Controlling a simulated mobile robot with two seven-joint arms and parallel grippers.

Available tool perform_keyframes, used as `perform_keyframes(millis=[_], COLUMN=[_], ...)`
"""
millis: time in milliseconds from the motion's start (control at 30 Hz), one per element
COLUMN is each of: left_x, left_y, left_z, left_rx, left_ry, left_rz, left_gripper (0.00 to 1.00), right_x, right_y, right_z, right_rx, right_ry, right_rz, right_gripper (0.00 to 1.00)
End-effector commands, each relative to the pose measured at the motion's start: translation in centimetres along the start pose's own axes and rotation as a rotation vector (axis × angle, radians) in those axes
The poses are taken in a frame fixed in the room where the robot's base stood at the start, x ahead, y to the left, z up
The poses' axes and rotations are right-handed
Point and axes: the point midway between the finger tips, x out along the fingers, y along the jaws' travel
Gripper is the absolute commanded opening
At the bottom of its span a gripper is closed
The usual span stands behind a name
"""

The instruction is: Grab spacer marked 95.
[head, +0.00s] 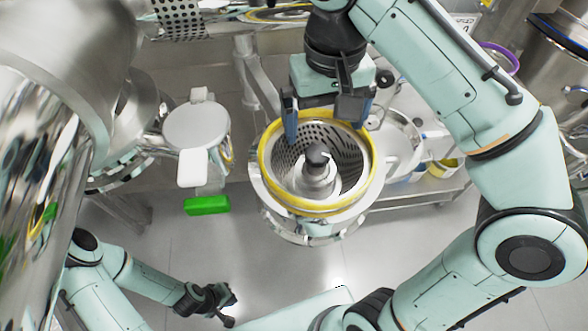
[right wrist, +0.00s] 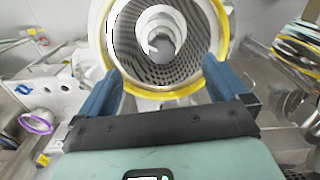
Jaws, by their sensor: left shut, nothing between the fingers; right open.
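No marking 95 is readable in either view, so I cannot tell which thing is the spacer. A yellow ring (head: 266,180) lies around the rim of a round perforated metal screen (head: 345,150). It also shows in the right wrist view (right wrist: 180,92). My right gripper (head: 321,118) is open and empty over the far side of this ring. In the right wrist view its fingers (right wrist: 163,72) stand apart either side of the ring's near edge; I cannot tell if they touch it. My left gripper (head: 228,302) is shut and empty, low at the bottom left.
A purple ring (head: 499,57) is at the far right. Several stacked yellow-edged screens (right wrist: 297,50) stand at right in the wrist view. A green block (head: 207,205) hangs at left. Open floor (head: 190,248) lies in front.

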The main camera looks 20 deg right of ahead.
Motion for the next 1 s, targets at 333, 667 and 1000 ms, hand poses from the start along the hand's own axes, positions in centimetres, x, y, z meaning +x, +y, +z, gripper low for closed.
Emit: perform_keyframes(millis=[333, 667, 1000], left_x=[2.7, 3.6, 4.8], left_y=[-1.9, -2.5, -3.2], left_z=[2.7, 3.4, 4.2], left_rx=[-0.011, -0.014, -0.018], left_ry=[-0.033, -0.042, -0.052], left_rz=[-0.011, -0.014, -0.018], left_gripper=[0.0, 0.0, 0.0], right_x=[5.7, 8.7, 13.1], right_y=[0.1, 0.0, -0.2], right_z=[0.2, -0.1, -0.9], right_rx=[0.001, 0.0, 0.001], right_ry=[-0.008, -0.002, -0.003], right_rz=[0.002, 0.001, 0.001], right_gripper=[1.0, 1.0, 1.0])
